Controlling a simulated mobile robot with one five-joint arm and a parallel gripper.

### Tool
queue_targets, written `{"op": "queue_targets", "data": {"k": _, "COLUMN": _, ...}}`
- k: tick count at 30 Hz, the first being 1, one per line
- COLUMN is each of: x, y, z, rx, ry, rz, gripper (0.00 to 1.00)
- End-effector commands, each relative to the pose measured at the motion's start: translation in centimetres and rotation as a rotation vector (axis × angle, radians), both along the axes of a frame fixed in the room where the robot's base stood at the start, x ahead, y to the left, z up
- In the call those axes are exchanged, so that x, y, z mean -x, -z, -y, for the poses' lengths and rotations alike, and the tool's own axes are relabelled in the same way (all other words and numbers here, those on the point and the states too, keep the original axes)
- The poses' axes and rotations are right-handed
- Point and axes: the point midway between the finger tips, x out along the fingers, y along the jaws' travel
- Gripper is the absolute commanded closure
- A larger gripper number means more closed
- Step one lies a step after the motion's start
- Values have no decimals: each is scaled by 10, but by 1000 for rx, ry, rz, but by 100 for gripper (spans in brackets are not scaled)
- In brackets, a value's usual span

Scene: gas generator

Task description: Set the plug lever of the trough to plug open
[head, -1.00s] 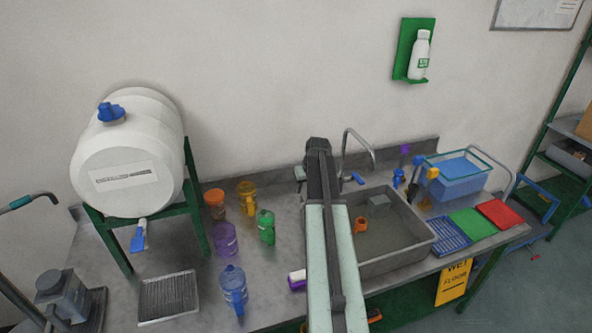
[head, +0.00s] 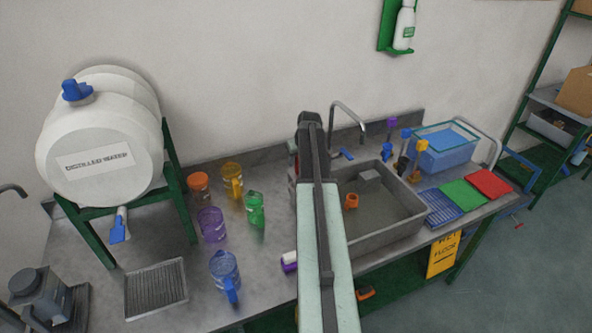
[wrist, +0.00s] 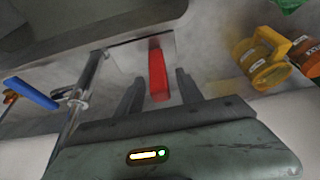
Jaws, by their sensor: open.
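The grey trough (head: 392,248) is set into the bench to the right of my arm in the head view. A red lever (wrist: 157,72) stands out from a pale plate in the wrist view; I take it for the plug lever, but no label is readable. My gripper (wrist: 159,78) is open, with one finger on each side of the red lever and gaps showing beside it.
A tap (head: 349,118) with a blue handle (wrist: 32,93) stands close by. A yellow jug (head: 232,180) is on the other side, also in the wrist view (wrist: 262,62). An orange jug (head: 198,186), a green jug (head: 254,209) and purple jug (head: 211,224) stand left of my arm.

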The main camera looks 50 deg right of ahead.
Motion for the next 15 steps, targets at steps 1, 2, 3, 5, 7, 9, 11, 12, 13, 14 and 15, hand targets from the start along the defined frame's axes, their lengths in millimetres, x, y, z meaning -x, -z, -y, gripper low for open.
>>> {"op": "queue_targets", "data": {"k": 1, "x": -4, "y": 14, "z": 2, "rx": 0, "ry": -1, "rz": 0, "gripper": 56}}
{"op": "queue_targets", "data": {"k": 2, "x": -5, "y": 17, "z": 2, "rx": 0, "ry": -1, "rz": 0, "gripper": 56}}
{"op": "queue_targets", "data": {"k": 3, "x": -6, "y": 18, "z": 2, "rx": 0, "ry": -1, "rz": 0, "gripper": 56}}
{"op": "queue_targets", "data": {"k": 5, "x": -7, "y": 18, "z": 2, "rx": 0, "ry": -1, "rz": 0, "gripper": 56}}
{"op": "queue_targets", "data": {"k": 7, "x": -7, "y": 17, "z": 2, "rx": 0, "ry": -1, "rz": 0, "gripper": 56}}
{"op": "queue_targets", "data": {"k": 9, "x": -7, "y": 16, "z": 2, "rx": 0, "ry": -1, "rz": 0, "gripper": 56}}
{"op": "queue_targets", "data": {"k": 11, "x": -7, "y": 16, "z": 2, "rx": 0, "ry": -1, "rz": 0, "gripper": 56}}
{"op": "queue_targets", "data": {"k": 12, "x": -7, "y": 16, "z": 1, "rx": -1, "ry": -1, "rz": 0, "gripper": 68}}
{"op": "queue_targets", "data": {"k": 13, "x": -7, "y": 16, "z": 1, "rx": -1, "ry": -1, "rz": 0, "gripper": 76}}
{"op": "queue_targets", "data": {"k": 14, "x": -7, "y": 16, "z": 1, "rx": -1, "ry": -1, "rz": 0, "gripper": 84}}
{"op": "queue_targets", "data": {"k": 15, "x": -7, "y": 16, "z": 1, "rx": -1, "ry": -1, "rz": 0, "gripper": 95}}
